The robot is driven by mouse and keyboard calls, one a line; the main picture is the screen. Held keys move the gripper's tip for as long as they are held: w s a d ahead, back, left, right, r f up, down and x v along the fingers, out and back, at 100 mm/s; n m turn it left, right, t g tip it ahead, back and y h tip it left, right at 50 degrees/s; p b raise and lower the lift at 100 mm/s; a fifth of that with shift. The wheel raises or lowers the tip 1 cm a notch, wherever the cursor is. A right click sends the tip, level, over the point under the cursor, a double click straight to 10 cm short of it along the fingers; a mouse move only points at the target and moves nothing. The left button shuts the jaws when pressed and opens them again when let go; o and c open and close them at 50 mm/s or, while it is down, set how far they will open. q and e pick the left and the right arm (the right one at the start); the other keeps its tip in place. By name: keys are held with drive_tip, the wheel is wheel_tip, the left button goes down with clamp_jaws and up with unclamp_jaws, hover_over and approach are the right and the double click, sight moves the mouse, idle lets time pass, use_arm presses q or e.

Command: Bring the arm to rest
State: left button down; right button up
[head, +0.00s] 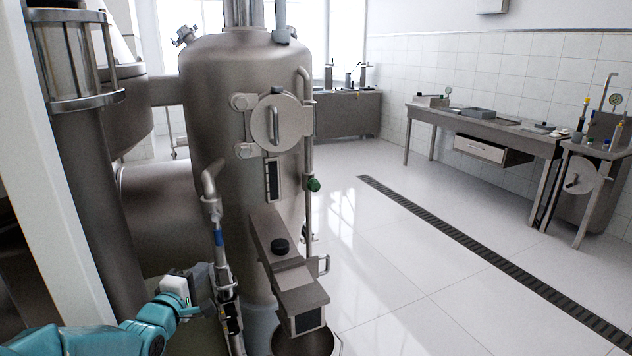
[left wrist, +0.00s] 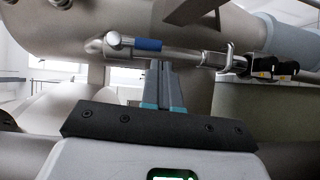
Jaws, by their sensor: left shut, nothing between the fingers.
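My left arm, teal and white, comes in from the lower left of the head view. Its gripper (head: 205,284) is close beside a thin upright pipe (head: 222,260) with a blue band. In the left wrist view the two fingers (left wrist: 164,68) lie together, shut and empty, and point toward the pipe with the blue band (left wrist: 148,44). I cannot tell whether the fingertips touch the pipe. My right gripper is not in view.
A large steel tank (head: 225,110) with a round hatch stands ahead. A sloped metal chute (head: 287,262) projects from its front. A floor drain grate (head: 470,243) crosses the open tiled floor at right. A workbench (head: 470,122) stands along the tiled wall.

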use_arm(q)
drive_tip(key=s+d+f+m+g+h+p, duration=0.1)
drive_tip(key=s+d+f+g+p, duration=0.25)
drive_tip(key=s+d+f, duration=0.45)
drive_tip(key=s+d+f+m+g+h+p, duration=0.1)
drive_tip(key=s+d+f+g+p, duration=0.2)
drive_tip(key=s+d+f+g, duration=0.55)
drive_tip(key=s+d+f+m+g, duration=0.1)
drive_tip(key=s+f+m, duration=0.2)
drive_tip(key=s, duration=0.4)
drive_tip(key=s+d+f+m+g+p, duration=0.1)
drive_tip(key=s+f+m+g, duration=0.1)
drive_tip(key=s+m, duration=0.3)
drive_tip(key=s+d+f+m+g, duration=0.1)
drive_tip(key=s+f+m, duration=0.3)
drive_tip(key=s, duration=0.5)
drive_tip(key=shift+s+d+f+m+g, duration=0.3)
drive_tip(key=shift+d+m+g, duration=0.1)
drive_tip(key=shift+m+g, duration=0.1)
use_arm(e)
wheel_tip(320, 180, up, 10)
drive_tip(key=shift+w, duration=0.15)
